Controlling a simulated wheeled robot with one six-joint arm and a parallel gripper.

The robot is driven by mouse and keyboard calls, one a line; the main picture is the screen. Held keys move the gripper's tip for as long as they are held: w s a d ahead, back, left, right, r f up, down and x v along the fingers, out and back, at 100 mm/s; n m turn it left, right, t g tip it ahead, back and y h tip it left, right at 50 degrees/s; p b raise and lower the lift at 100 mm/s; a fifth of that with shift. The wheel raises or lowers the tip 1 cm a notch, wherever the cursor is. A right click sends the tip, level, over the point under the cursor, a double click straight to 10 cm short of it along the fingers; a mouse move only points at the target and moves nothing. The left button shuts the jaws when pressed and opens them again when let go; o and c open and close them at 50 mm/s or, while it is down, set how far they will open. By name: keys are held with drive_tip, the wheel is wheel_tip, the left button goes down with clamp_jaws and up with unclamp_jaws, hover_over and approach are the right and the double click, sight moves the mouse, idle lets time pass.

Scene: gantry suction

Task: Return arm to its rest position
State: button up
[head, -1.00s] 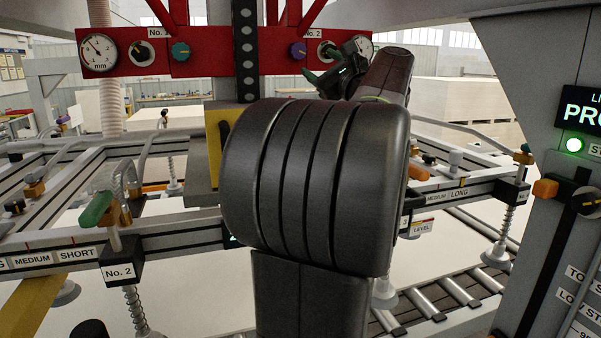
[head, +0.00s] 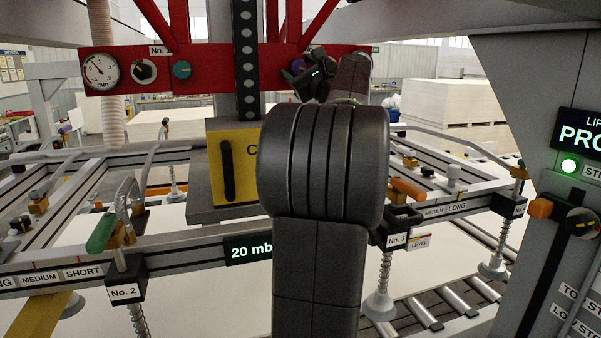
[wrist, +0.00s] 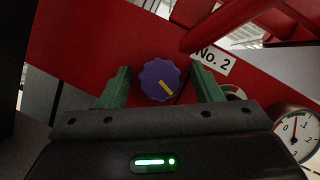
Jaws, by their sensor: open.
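My arm's dark links rise through the middle of the head view, with the elbow nearest. My gripper (head: 306,76) is beyond it, small and partly hidden, in front of the red panel (head: 215,68). In the wrist view my gripper (wrist: 163,76) has its two green fingers apart, with nothing held. A purple knob (wrist: 160,80) with a yellow mark shows between the fingers on the red panel; whether they touch it I cannot tell. The knob is mostly covered by my gripper in the head view.
A dial gauge (head: 100,70) and a teal knob (head: 181,70) are on the panel's left. A yellow box (head: 228,150) hangs behind my arm. The frame with suction cups (head: 378,303) spans below. A grey control post (head: 545,90) stands close on the right.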

drive_tip(key=m, duration=0.2)
drive_tip(key=m+t+h+p, duration=0.1)
drive_tip(key=m, duration=0.1)
drive_tip(key=m+t+h, duration=0.1)
drive_tip(key=shift+s+r+m, duration=0.15)
drive_tip(key=shift+s+m, duration=0.15)
drive_tip(key=shift+m, duration=0.1)
drive_tip(key=m+h+p, duration=0.1)
drive_tip(key=m, duration=0.2)
drive_tip(key=shift+w+t+h+p, duration=0.1)
drive_tip(key=shift+t+h+p, duration=0.2)
drive_tip(key=shift+h+p, duration=0.1)
drive_tip(key=a+b+v, duration=0.1)
drive_tip(key=b+v, duration=0.4)
drive_tip(key=v, duration=1)
drive_tip(key=shift+s+a+m, duration=0.15)
drive_tip(key=shift+s+m, duration=0.05)
drive_tip(key=shift+m, duration=0.2)
